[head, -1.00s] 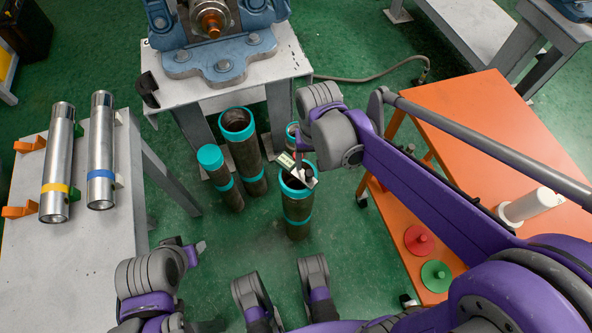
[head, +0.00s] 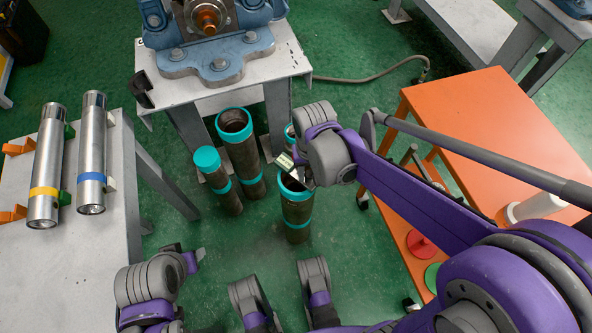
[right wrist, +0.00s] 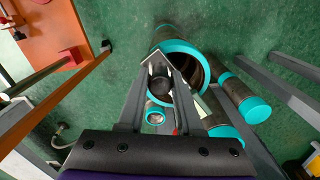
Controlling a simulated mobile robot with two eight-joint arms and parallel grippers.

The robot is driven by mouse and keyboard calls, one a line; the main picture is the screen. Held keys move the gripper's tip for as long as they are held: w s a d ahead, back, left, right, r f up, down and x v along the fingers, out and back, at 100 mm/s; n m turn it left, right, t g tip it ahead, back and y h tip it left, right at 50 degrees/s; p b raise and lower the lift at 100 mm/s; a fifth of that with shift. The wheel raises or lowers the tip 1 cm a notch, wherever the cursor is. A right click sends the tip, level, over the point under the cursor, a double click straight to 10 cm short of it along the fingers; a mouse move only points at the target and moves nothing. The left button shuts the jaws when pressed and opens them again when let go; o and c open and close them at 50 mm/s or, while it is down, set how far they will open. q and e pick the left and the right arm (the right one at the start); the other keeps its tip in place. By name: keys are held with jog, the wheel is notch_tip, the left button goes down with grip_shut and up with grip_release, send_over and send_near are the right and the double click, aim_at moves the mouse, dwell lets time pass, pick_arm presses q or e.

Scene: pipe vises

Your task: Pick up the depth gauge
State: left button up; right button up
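The depth gauge (head: 285,161) appears as a small pale piece with a greenish face at the mouth of the front teal-rimmed pipe (head: 297,215). In the right wrist view a pale strip (right wrist: 205,103) beside the fingers looks like part of it. My right gripper (head: 300,173) is at that pipe's mouth, next to the gauge. In the right wrist view its two fingers (right wrist: 163,75) stand apart over the pipe opening, with a dark round part between them. Most of the gauge is hidden. My left gripper (head: 192,257) is low at left, away from the pipes; its opening is unclear.
Two more teal-rimmed pipes (head: 240,150) stand close behind, with a smaller one partly hidden by my arm. A blue vise (head: 215,55) sits on a stand behind. Metal cylinders (head: 92,150) lie on the left table. An orange table (head: 480,120) is at right, under my arm.

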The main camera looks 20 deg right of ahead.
grip_shut()
dwell(1.0)
